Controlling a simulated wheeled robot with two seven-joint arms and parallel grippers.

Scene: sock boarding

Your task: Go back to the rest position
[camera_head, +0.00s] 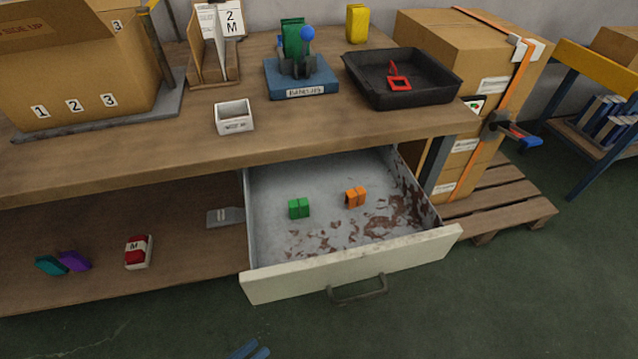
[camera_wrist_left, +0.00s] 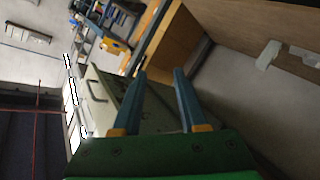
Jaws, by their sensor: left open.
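The tips of my left gripper (camera_head: 249,350) show at the bottom edge of the head view, low in front of the open drawer (camera_head: 350,265) and apart from it. In the left wrist view my left gripper (camera_wrist_left: 160,82) has its two blue fingers spread, with nothing between them. My right gripper is in neither view. The drawer is pulled out under the workbench (camera_head: 170,150). It holds a green block-like item (camera_head: 299,208) and an orange one (camera_head: 356,197), apart from each other.
On the bench stand a white box (camera_head: 234,117), a blue-based fixture (camera_head: 300,82), a black tray (camera_head: 430,92) and a cardboard box (camera_head: 90,70). The shelf below bears a red-and-white item (camera_head: 139,252). The drawer juts over the floor; the green floor (camera_head: 480,310) is clear.

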